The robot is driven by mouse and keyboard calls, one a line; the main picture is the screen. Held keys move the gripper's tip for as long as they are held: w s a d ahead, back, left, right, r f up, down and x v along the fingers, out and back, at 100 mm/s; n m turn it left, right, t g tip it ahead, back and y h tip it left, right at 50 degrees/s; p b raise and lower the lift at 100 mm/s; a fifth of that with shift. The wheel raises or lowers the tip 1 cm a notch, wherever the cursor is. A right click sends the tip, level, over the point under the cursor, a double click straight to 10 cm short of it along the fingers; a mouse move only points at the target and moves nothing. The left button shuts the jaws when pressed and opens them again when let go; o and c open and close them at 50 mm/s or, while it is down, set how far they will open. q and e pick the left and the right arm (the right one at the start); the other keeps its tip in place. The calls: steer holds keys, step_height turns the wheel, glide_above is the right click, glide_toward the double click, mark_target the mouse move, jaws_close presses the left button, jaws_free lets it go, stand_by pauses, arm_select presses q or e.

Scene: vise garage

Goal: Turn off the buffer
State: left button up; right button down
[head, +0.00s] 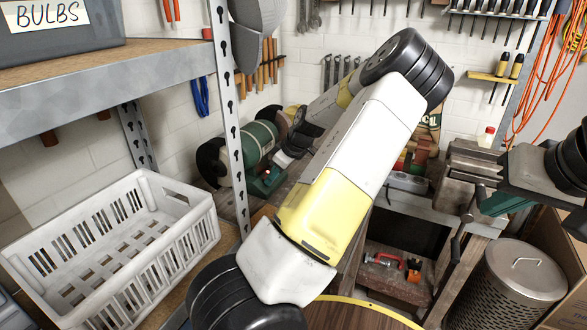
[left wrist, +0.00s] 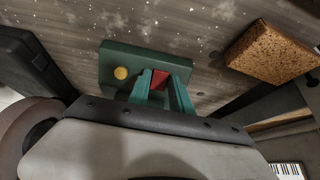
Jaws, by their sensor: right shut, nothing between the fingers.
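The buffer (head: 258,143) is a green motor with wheels on the bench, behind my left arm in the head view. Its green base (head: 262,186) carries a small red switch (head: 268,171). In the left wrist view the green base (left wrist: 112,65) shows a round yellow button (left wrist: 121,72) and the red switch (left wrist: 160,79). My left gripper (left wrist: 162,82) has its teal fingers apart, with the red switch showing between them; I cannot tell whether they touch it. My right gripper (head: 492,206) is shut and empty near the vise at the right.
A brown block (left wrist: 272,53) lies on the bench beside the base. A vise (head: 470,170) stands at the right. A white crate (head: 110,250) sits on the left shelf, by a grey metal post (head: 230,110). A metal bin (head: 515,285) stands at the lower right.

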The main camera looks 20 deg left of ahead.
arm_select(q)
steer(key=shift+o, duration=1.3)
steer(key=shift+r, duration=0.1)
steer(key=v, duration=0.7)
steer(key=shift+d+r, duration=0.2)
